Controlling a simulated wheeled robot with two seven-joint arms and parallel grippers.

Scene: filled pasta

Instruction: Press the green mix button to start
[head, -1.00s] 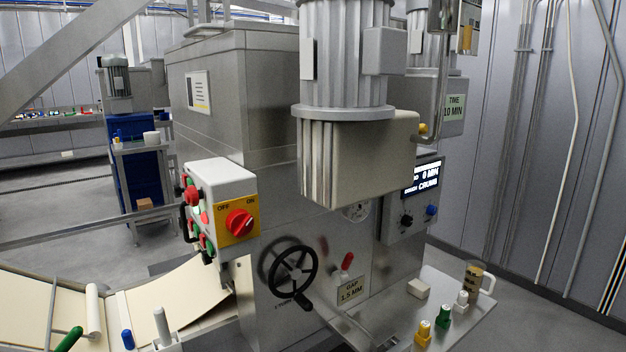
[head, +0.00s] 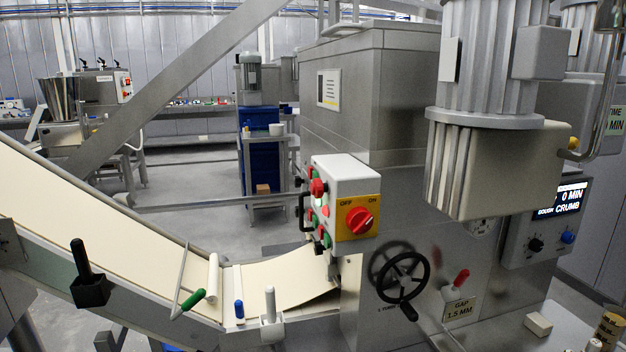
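A white control box (head: 346,174) hangs on the front of the steel machine (head: 375,100). Its yellow face carries a red rotary switch (head: 359,221) between OFF and ON. Its left side holds several red and green push buttons, seen at a steep angle. A green button (head: 320,232) shows low on that side; I cannot read any label, so I cannot tell which button is the mix button. Neither of my grippers is in view.
A conveyor with a pale dough sheet (head: 110,228) runs from the left to the machine. A black handwheel (head: 399,276) and a red-knobbed lever (head: 460,280) stick out below the box. Open floor lies behind the conveyor.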

